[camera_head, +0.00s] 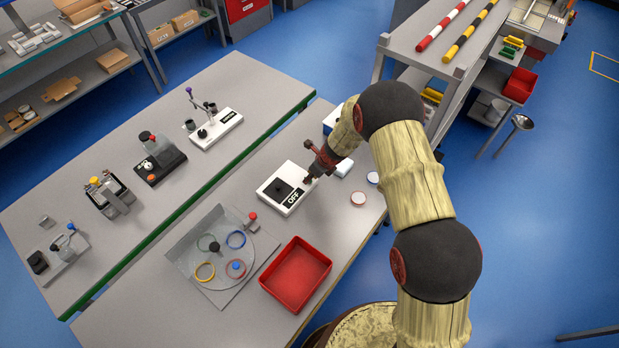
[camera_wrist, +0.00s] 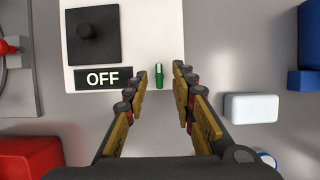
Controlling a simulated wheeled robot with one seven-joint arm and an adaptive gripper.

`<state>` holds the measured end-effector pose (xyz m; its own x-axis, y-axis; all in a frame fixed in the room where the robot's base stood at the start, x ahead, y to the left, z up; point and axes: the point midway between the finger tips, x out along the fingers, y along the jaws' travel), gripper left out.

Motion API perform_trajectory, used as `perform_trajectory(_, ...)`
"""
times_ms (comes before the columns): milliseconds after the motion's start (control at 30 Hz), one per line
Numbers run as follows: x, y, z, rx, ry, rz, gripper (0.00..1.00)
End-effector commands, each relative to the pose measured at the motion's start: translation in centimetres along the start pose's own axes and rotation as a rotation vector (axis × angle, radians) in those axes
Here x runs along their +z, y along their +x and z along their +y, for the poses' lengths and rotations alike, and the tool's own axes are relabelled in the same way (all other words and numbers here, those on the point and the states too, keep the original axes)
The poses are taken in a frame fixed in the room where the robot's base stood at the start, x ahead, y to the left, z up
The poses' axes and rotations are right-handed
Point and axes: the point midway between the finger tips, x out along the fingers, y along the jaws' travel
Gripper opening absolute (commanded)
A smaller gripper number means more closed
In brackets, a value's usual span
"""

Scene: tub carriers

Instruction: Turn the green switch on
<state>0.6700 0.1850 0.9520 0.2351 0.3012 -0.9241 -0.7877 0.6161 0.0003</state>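The green switch (camera_wrist: 159,76) is a small upright lever at the near edge of a white box (camera_wrist: 155,28), seen in the wrist view. The box carries a black square plate with a dark knob (camera_wrist: 87,31) and a black label reading OFF (camera_wrist: 103,78). In the head view the box (camera_head: 290,170) lies on the near table, and the lever is not visible there. My gripper (camera_wrist: 160,72) is open, with one finger on each side of the lever and visible gaps between. In the head view my gripper (camera_head: 309,179) is at the box's right edge.
A red tray (camera_head: 318,262) and a grey board with coloured rings (camera_head: 187,255) lie to the left and front. A small white block (camera_wrist: 251,108) and a blue item (camera_wrist: 309,45) are right of the box. Round lids (camera_head: 358,198) lie nearby.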

Motion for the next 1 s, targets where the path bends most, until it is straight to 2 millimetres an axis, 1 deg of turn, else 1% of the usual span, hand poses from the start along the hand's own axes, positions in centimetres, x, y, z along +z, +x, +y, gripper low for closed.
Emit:
perform_trajectory(33, -0.03, 0.59, 0.04, 0.001, 0.001, 0.001, 0.26)
perform_trajectory(200, 0.02, 1.43, 0.01, 0.000, 0.000, 0.000, 0.26)
perform_trajectory(467, 0.01, 1.49, 0.02, 0.000, -0.001, 0.000, 0.25)
perform_trajectory(900, 0.01, 1.47, 0.02, 0.000, -0.001, 0.000, 0.00)
perform_trajectory(1000, 0.01, 1.47, 0.02, 0.000, -0.001, 0.000, 0.00)
